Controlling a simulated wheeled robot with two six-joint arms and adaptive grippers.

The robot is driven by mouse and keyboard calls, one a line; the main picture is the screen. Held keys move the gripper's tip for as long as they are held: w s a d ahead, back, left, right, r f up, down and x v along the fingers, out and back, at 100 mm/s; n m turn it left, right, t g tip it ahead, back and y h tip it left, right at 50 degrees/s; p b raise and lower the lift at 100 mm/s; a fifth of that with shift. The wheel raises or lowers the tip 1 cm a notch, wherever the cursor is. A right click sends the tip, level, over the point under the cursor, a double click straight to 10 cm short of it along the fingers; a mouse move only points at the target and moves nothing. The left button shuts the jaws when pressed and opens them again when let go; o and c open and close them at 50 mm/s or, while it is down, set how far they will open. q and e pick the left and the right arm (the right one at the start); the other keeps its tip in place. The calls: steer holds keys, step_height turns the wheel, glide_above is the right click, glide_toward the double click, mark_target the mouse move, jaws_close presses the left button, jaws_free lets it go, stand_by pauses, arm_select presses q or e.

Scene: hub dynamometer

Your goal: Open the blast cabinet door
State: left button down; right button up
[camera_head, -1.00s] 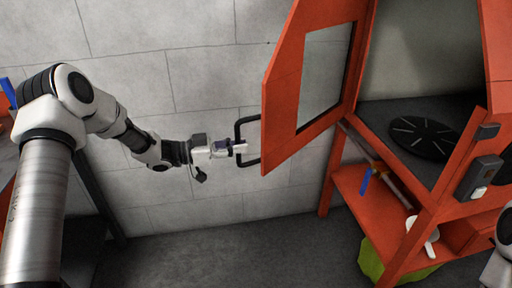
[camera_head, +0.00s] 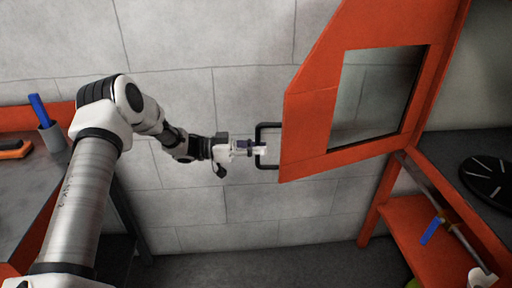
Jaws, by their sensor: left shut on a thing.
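The orange blast cabinet door (camera_head: 308,118) stands swung wide open to the left of the cabinet, with a dark-framed window (camera_head: 378,95) in it. A black bar handle (camera_head: 268,127) is on the door's left edge. My left gripper (camera_head: 258,149) is shut on the handle at its lower half. The cabinet's opening shows at the right, with a dark slotted turntable (camera_head: 488,178) inside.
A grey workbench (camera_head: 40,185) at the left bears a cup with a blue item (camera_head: 42,110) and an orange-black tool (camera_head: 14,149). An orange shelf (camera_head: 405,222) under the cabinet holds a blue-handled item (camera_head: 432,231). A grey wall stands behind the door.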

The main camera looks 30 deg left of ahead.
arm_select(q)
steer(key=c, duration=1.1)
jaws_free()
steer(key=shift+d, duration=0.1)
steer(key=shift+c, duration=0.2)
steer(key=v, duration=1.1)
steer(key=shift+s+a, duration=0.2)
steer(key=shift+a, duration=0.2)
